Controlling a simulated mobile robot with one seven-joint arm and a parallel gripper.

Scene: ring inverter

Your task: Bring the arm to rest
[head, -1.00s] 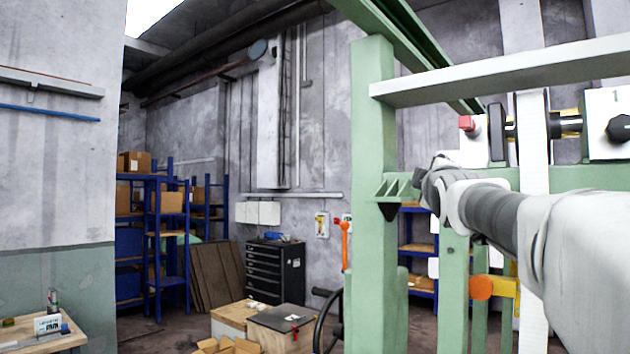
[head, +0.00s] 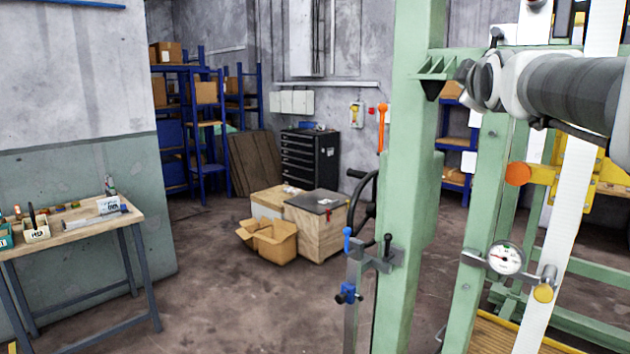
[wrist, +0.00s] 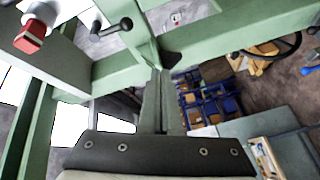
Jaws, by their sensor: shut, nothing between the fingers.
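My arm reaches in from the right edge of the head view, in front of the green frame (head: 408,190). Its far end is beside the frame's near post, and I cannot tell there whether it touches. In the wrist view my gripper (wrist: 161,78) shows as two narrow grey fingers, closed together with nothing between them, above a dark bolted plate. Green beams (wrist: 220,32) lie around and beyond the fingers. A red knob (wrist: 31,36) is at the upper left of the wrist view.
An orange lever (head: 383,125), blue-handled clamp (head: 348,290), white strap (head: 560,235) and dial gauge (head: 505,258) are near the frame. A workbench (head: 75,232) stands left. Cardboard (head: 270,241) and wooden boxes (head: 318,228) stand behind. The floor between is clear.

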